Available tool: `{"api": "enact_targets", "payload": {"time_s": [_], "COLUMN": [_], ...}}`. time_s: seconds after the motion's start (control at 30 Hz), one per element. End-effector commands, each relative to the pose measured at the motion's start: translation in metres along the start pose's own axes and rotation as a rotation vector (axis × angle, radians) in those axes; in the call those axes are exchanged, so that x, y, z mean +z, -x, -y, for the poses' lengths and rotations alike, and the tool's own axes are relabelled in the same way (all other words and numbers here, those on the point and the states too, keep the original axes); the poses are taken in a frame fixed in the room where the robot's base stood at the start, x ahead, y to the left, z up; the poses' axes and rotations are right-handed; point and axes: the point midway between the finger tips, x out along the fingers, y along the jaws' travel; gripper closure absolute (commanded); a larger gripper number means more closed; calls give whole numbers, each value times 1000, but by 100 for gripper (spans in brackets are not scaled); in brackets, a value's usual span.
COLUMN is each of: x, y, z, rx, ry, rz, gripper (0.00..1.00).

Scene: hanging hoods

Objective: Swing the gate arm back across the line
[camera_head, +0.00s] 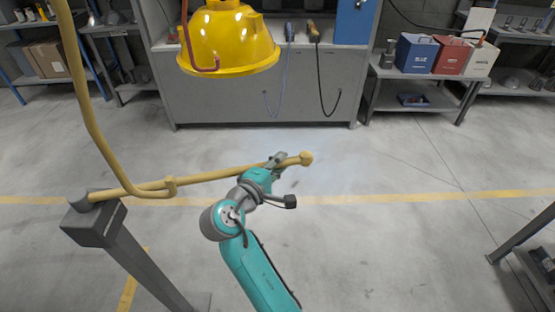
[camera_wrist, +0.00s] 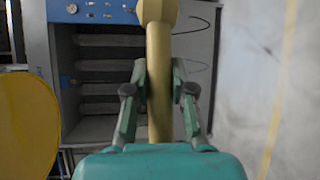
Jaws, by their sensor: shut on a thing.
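The gate arm is a tan-yellow bar (camera_head: 217,174) that runs from a grey post (camera_head: 100,223) at the left to a rounded knob (camera_head: 306,158) at its free end. My gripper (camera_head: 278,160) is shut on the bar a little short of the knob. In the wrist view the bar (camera_wrist: 159,85) passes between both fingers of my gripper (camera_wrist: 159,92), with the knob (camera_wrist: 157,11) beyond them. The line is a yellow stripe (camera_head: 400,198) on the floor, partly hidden behind the bar and my arm.
A yellow hood (camera_head: 228,38) hangs above, beyond the bar. A curved tan pipe (camera_head: 85,95) comes down at the left, near the post. A grey workbench (camera_head: 262,88) stands behind, with shelves of boxes (camera_head: 416,52) at the right. The floor right of the bar is clear.

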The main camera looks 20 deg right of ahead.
Motion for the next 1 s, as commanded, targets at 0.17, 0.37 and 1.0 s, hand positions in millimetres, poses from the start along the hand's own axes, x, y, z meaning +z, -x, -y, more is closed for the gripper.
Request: {"api": "enact_targets", "payload": {"time_s": [0.17,0.37,1.0], "x": [10,32,62], "y": [15,43,83], "z": [5,12,22], "rx": [-9,-19,-34], "ry": [-4,-15,-32], "rz": [49,122,228], "gripper": [100,100,100]}}
